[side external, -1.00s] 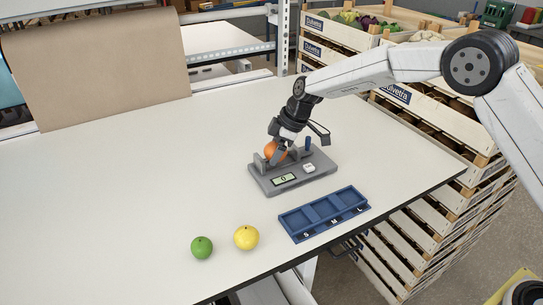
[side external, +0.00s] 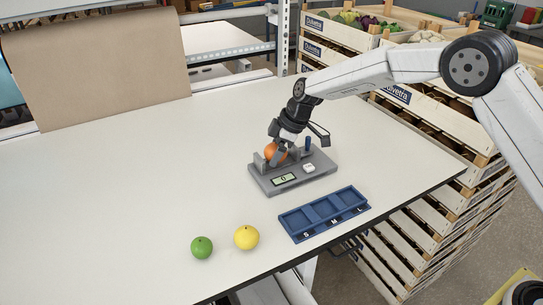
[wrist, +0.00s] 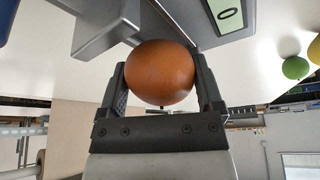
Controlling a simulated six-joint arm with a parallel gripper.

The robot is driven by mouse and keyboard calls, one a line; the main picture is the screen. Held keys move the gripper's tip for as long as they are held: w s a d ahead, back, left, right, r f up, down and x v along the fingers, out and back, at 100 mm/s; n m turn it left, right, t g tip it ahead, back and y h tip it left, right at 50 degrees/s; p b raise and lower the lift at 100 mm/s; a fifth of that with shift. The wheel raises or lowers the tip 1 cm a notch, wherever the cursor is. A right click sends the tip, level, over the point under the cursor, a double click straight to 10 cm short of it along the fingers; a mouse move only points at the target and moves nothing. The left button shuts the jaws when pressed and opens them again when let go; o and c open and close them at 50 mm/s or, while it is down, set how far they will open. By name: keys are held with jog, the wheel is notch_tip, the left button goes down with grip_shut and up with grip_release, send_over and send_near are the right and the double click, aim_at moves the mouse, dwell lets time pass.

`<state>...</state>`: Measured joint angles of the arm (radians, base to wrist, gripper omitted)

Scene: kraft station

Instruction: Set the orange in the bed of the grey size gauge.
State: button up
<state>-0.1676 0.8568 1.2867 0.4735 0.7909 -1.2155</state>
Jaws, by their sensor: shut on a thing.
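The orange (side external: 275,152) is between the fingers of my gripper (side external: 279,150), which is shut on it. In the wrist view the orange (wrist: 160,74) sits between both black fingers. The grey size gauge (side external: 318,172) stands on the table under my gripper, with a display reading 0 and a white button. The orange is at the gauge's bed, between its upright grey jaws; whether it touches the bed I cannot tell. The display (wrist: 229,14) also shows at the top of the wrist view.
A blue tray (side external: 325,214) with compartments marked S, M and L lies in front of the gauge. A green fruit (side external: 201,247) and a yellow fruit (side external: 246,237) rest left of the tray. The table's left side is clear. Stacked crates (side external: 400,155) stand beyond the right edge.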

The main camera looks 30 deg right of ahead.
jog(key=shift+f, duration=0.65)
dwell(1.6)
jog(key=o, duration=1.1)
jog(key=shift+c, duration=0.2)
jog(key=shift+r, duration=4)
